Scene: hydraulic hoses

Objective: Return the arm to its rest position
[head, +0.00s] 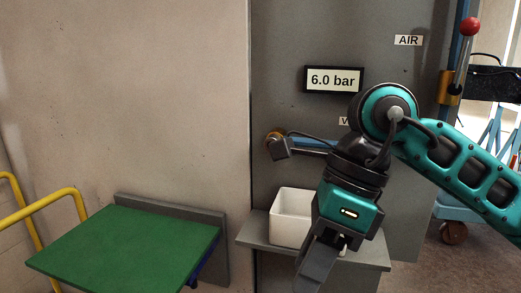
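My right arm comes in from the right edge, its teal and black links bent downward in front of the grey panel (285,60). My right gripper (312,275) points down near the bottom of the head view, in front of the grey shelf (365,258) and beside the white bin (290,215). Its fingers are dark and seen edge-on, so I cannot tell whether they are open or shut. No held object shows. My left gripper is not in view.
The panel carries a "6.0 bar" display (333,80), an "AIR" label (408,40) and a blue fitting (312,143) partly behind my arm. A red-knobbed lever (470,27) stands at right. A green-topped table (130,243) and yellow rails (40,203) are at left.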

